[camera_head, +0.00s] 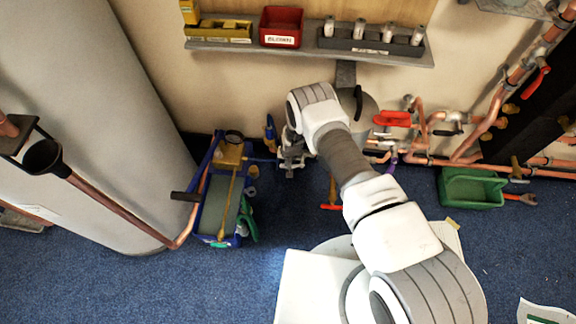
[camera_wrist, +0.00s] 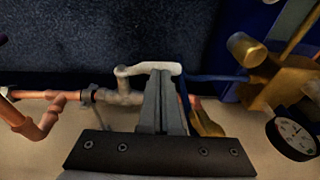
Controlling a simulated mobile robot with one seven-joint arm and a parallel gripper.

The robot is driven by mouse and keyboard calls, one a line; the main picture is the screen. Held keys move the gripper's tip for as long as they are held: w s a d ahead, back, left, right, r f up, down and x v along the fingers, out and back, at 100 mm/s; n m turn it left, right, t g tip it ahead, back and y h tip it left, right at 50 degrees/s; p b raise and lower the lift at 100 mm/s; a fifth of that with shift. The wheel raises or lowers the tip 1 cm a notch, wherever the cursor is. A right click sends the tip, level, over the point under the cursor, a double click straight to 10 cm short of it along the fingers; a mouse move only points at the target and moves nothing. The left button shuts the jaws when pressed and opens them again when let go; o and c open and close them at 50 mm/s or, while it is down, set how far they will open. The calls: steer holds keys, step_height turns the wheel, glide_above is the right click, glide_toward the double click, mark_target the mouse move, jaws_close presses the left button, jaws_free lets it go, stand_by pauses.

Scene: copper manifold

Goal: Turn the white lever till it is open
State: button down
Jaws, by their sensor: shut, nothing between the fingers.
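The white lever (camera_wrist: 150,68) shows in the wrist view just beyond my fingertips, lying across the picture from a grey valve body (camera_wrist: 122,95) at its left end. My gripper (camera_wrist: 161,80) is shut and empty. Its tips overlap the near edge of the lever in the picture; I cannot tell whether they touch it. In the head view my gripper (camera_head: 291,158) is low by the wall, just right of the blue tool tray, and I cannot make out the lever there.
A copper pipe (camera_wrist: 36,95) runs left from the valve. A brass fitting (camera_wrist: 283,77) and a dial gauge (camera_wrist: 291,134) stand to the right. In the head view, a blue tool tray (camera_head: 214,238) lies left of my gripper and a red lever (camera_head: 392,119) is to the right.

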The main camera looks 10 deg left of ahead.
steer(key=shift+w+f, duration=0.1)
steer(key=shift+f, duration=0.4)
steer(key=shift+f+b, duration=0.1)
steer(key=shift+b, duration=0.2)
steer(key=shift+w+a+f+b, duration=0.1)
steer(key=shift+a+f+b, duration=0.3)
steer(key=shift+b, duration=0.65)
steer(key=shift+d+f, duration=0.15)
steer(key=shift+d, duration=0.05)
